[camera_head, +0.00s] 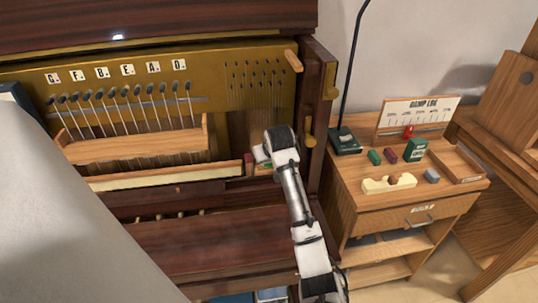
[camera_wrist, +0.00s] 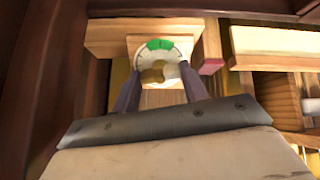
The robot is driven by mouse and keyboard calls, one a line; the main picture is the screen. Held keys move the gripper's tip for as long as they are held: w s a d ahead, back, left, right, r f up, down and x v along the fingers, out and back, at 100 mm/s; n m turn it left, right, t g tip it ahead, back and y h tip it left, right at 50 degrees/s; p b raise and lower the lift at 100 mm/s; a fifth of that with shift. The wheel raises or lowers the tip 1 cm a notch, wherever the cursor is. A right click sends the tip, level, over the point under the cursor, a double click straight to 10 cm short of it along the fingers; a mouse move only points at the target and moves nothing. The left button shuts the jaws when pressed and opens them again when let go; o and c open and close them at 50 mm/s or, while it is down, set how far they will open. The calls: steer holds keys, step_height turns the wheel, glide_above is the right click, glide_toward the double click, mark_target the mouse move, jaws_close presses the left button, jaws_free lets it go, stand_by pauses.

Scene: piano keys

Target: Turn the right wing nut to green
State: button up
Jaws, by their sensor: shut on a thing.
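The brass wing nut (camera_wrist: 153,75) sits on a round white dial (camera_wrist: 143,57) in the wrist view. The dial has a green band (camera_wrist: 160,44) along its top edge. My gripper (camera_wrist: 159,74) is shut on the wing nut, with one dark finger on each side of it. The nut's lower part is partly hidden by my fingers and hand, and I cannot tell exactly which mark it points at. In the head view my gripper (camera_head: 259,156) is at the right end of the piano's key area, and the wing nut is hidden there by my arm.
The dial is on a wooden block (camera_wrist: 105,35) beside the piano's dark side wall (camera_wrist: 40,70). A red-ended block (camera_wrist: 210,66) and a pale key (camera_wrist: 270,40) lie close on the right. A wooden cabinet (camera_head: 395,205) with small items stands right of the piano.

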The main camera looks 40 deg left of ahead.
steer(key=n, duration=0.3)
steer(key=shift+n, duration=0.4)
steer(key=shift+p, duration=0.3)
steer(key=shift+r+n, duration=0.1)
steer(key=shift+n, duration=0.3)
steer(key=n, duration=0.3)
steer(key=n, duration=0.3)
steer(key=o, duration=0.9)
